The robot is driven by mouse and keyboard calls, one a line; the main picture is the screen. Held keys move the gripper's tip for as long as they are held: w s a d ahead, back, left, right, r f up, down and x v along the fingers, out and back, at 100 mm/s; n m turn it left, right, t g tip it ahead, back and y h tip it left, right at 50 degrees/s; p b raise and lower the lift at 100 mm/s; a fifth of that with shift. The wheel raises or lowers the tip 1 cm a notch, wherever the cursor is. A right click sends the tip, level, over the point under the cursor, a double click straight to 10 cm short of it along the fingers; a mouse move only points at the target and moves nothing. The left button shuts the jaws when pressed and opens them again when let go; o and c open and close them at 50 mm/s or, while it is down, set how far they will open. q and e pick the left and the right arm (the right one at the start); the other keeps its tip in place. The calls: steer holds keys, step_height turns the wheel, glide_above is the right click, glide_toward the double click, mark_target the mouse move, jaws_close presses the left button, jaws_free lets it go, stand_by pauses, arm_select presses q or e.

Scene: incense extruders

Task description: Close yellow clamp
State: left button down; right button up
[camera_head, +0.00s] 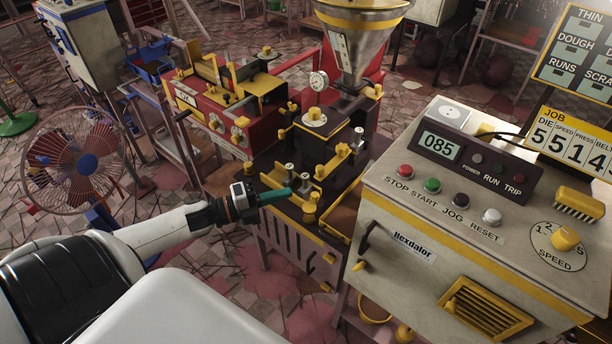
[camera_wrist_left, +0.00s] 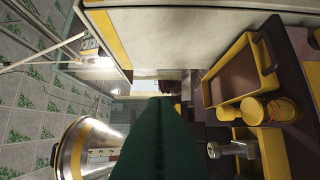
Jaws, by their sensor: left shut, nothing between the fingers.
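My left gripper (camera_head: 274,196) reaches in from the left to the front of the dark extruder (camera_head: 322,140) with yellow trim. Its green fingers are shut together with nothing between them; they fill the middle bottom of the left wrist view (camera_wrist_left: 160,135). The fingertips are close to a metal post (camera_head: 290,172) and left of a yellow knobbed fitting (camera_head: 310,207). Several yellow fittings sit on this machine, and I cannot tell which is the yellow clamp or whether it is closed. Yellow round knobs (camera_wrist_left: 268,110) show at right in the wrist view. My right gripper is not in view.
A metal hopper (camera_head: 362,40) rises above the extruder. A control cabinet (camera_head: 440,215) stands close on the right. A red machine (camera_head: 225,105) is behind to the left, and a fan (camera_head: 72,160) stands far left. In the wrist view, a yellow-rimmed tray (camera_wrist_left: 212,90) lies right of the fingers.

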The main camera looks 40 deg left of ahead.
arm_select(q)
steer(key=w+d+p, duration=0.1)
steer(key=w+d, duration=0.1)
steer(key=w, duration=0.6)
